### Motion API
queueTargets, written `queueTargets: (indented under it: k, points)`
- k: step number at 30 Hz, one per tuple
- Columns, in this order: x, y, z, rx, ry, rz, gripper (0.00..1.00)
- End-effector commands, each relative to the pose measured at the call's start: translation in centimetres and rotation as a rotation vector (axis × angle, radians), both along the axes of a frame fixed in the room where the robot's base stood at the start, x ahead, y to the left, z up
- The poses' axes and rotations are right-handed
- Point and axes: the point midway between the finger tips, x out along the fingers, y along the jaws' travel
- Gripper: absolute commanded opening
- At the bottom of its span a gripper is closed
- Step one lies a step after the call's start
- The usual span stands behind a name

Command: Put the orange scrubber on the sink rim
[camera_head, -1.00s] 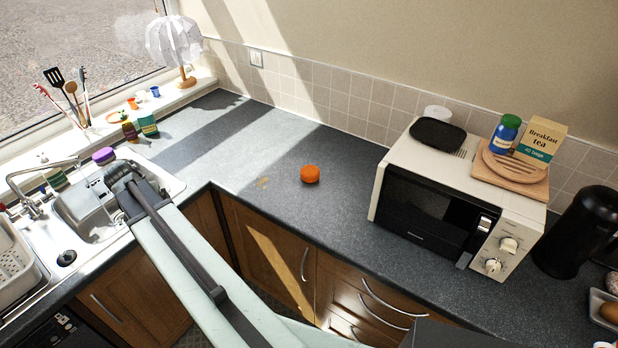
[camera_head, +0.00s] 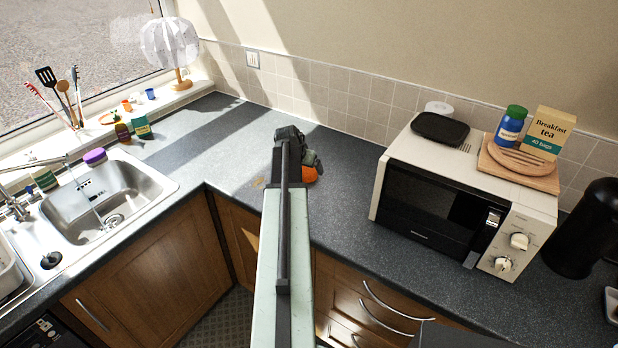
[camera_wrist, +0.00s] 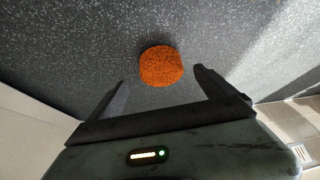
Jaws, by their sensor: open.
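The orange scrubber (camera_head: 310,174) is a small round orange piece lying on the dark worktop, partly hidden behind my gripper in the head view. In the wrist view the scrubber (camera_wrist: 161,66) lies ahead of and between my open fingers, apart from both. My gripper (camera_wrist: 160,88) is open and empty; in the head view my gripper (camera_head: 306,158) is over the worktop right by the scrubber. The sink (camera_head: 160,187) is at the left, with a steel bowl, a pale flat rim and a tap.
A microwave (camera_head: 385,205) stands to the right, with a tea box (camera_head: 549,128) and boards on top. A black kettle (camera_head: 580,235) is at far right. The worktop between sink and microwave is mostly clear.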

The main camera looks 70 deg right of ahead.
Motion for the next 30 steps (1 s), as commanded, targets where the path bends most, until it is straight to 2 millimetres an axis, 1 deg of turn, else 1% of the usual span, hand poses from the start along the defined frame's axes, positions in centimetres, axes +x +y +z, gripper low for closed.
queueTargets:
  k: [2,5,10,12,19,20,21,23,24,27,30]
  points:
    - [0.0,-0.1,-0.1,0.0,0.0,0.0,0.94]
    - [0.0,-0.6,-0.9,0.0,0.0,0.0,0.94]
    - [0.0,-2.5,-3.7,0.0,0.001,0.001,0.94]
    - [-0.1,-3.0,-4.5,0.0,0.001,0.002,0.94]
    - [-0.1,-3.1,-4.2,0.0,0.001,0.002,0.94]
    - [-0.1,-3.1,-4.2,0.0,0.001,0.002,0.89]
    - [-0.1,-3.1,-4.2,0.0,0.001,0.002,0.78]
    - [-0.1,-3.1,-4.2,0.0,0.001,0.002,0.61]
    - [-0.1,-3.1,-4.2,0.0,0.001,0.001,0.5]
    - [-0.1,-3.1,-4.2,0.0,0.001,0.001,0.24]
    - [-0.1,-3.1,-4.2,0.0,0.001,0.001,0.23]
